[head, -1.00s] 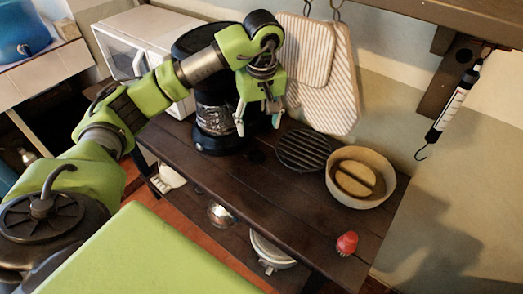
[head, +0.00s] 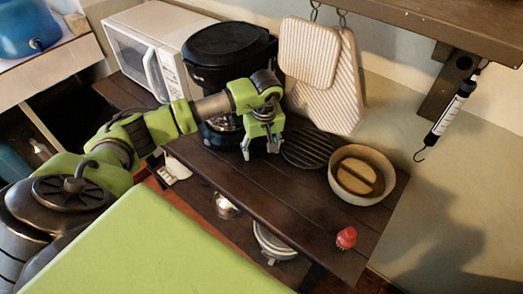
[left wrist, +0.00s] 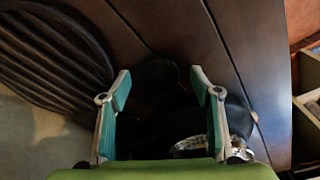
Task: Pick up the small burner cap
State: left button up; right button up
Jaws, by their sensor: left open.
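The small burner cap looks to be a dark, round, flat disc (left wrist: 158,73) on the dark wooden shelf, in the left wrist view. It is hard to make out against the dark wood. My left gripper (head: 261,152) is open over the shelf, pointing down. In the left wrist view its two fingertips (left wrist: 160,76) are apart, on either side of the disc, with nothing gripped. I cannot tell the exact height of the tips above it. In the head view the gripper hides the disc. My right gripper is not in view.
A black coffee maker (head: 228,45) stands close behind the gripper. A ribbed black round grate (head: 306,151) lies to its right and shows in the left wrist view (left wrist: 50,60). A bowl (head: 341,190) and a red item (head: 346,238) stand farther right. The shelf front is clear.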

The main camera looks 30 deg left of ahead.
pick_arm(q)
jog(key=c, duration=1.2)
